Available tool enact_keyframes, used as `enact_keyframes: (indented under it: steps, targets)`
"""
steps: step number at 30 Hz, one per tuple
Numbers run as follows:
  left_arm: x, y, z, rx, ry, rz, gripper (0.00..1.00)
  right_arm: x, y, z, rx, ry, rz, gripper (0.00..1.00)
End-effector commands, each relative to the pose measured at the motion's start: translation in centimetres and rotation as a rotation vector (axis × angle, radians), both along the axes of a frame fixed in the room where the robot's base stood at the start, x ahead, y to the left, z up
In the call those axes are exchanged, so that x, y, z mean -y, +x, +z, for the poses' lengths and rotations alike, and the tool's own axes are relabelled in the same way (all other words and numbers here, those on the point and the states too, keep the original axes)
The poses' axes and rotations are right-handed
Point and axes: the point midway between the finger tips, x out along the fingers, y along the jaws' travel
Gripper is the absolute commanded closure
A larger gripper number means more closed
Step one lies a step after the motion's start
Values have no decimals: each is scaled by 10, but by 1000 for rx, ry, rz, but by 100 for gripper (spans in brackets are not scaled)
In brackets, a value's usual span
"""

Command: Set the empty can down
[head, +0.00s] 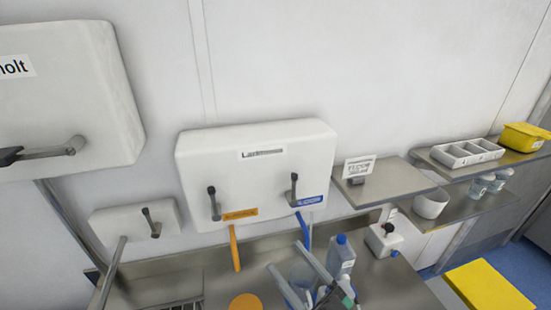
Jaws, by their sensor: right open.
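My right gripper (284,254) is at the bottom centre. Its two long grey fingers are spread apart and reach up and left over the steel counter (385,292). A clear bluish vessel (301,275) shows between or behind the fingers; I cannot tell if they touch it. A small white canister (380,243) with a dark and red top stands upright at the back of the counter, right of the gripper and apart from it. I cannot tell if this is the empty can. My left gripper is not in view.
A clear bottle (341,258) with a blue cap stands close right of the fingers. An orange hose (234,248) and blue hose (304,230) hang below a white wall unit (256,172). Steel shelves (385,182) are at right. The counter's right part is clear.

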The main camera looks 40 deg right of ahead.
Motion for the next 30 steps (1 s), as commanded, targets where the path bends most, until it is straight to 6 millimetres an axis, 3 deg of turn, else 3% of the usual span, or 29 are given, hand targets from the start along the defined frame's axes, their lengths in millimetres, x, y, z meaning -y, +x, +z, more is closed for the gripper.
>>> enact_keyframes:
  steps: [1,3,6,9,12,15,17,22,30]
  targets:
    - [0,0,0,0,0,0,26,-25,15,57,93,-56,76,27]
    - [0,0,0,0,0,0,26,-53,25,120,168,-111,147,27]
    - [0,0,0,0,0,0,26,-78,26,206,251,-133,177,27]
    - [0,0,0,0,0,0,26,-82,12,279,319,-77,153,27]
    - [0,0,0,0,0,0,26,-75,-6,327,375,10,121,27]
    - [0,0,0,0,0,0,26,-68,-17,349,405,73,105,27]
    - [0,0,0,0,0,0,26,-66,-19,354,410,89,100,27]
    - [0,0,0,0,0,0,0,-65,-19,354,409,93,100,27]
    - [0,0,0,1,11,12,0,-65,-19,353,408,91,99,27]
